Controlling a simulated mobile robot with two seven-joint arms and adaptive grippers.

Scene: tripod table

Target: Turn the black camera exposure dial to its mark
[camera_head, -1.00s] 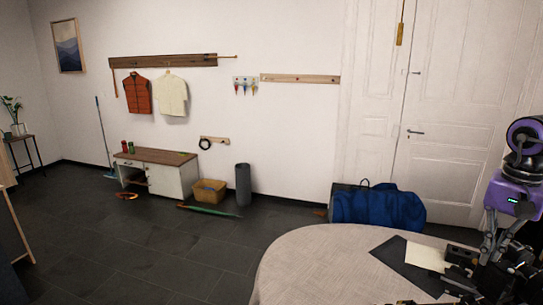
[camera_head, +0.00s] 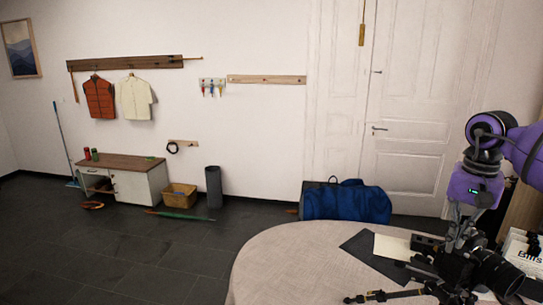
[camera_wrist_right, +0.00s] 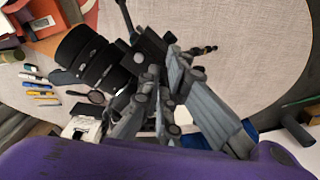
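The black camera (camera_head: 494,272) sits on a small black tripod (camera_head: 385,296) at the right of the round table, and its lens points right in the head view. In the right wrist view the camera (camera_wrist_right: 95,62) shows its lens to the upper left. My right gripper (camera_head: 452,250) points down at the top of the camera body, very close to it; contact is unclear. In the wrist view its grey fingers (camera_wrist_right: 163,78) overlap the camera body. Their opening is unclear. The exposure dial and its mark cannot be made out. My left gripper is not in view.
The round table (camera_head: 290,262) has clear cloth at its left. A dark mat (camera_head: 362,246) and a cream sheet (camera_head: 391,246) lie behind the camera. A white box marked Bills (camera_head: 522,254) stands at right. Pens (camera_wrist_right: 40,92) lie beyond the lens in the wrist view.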

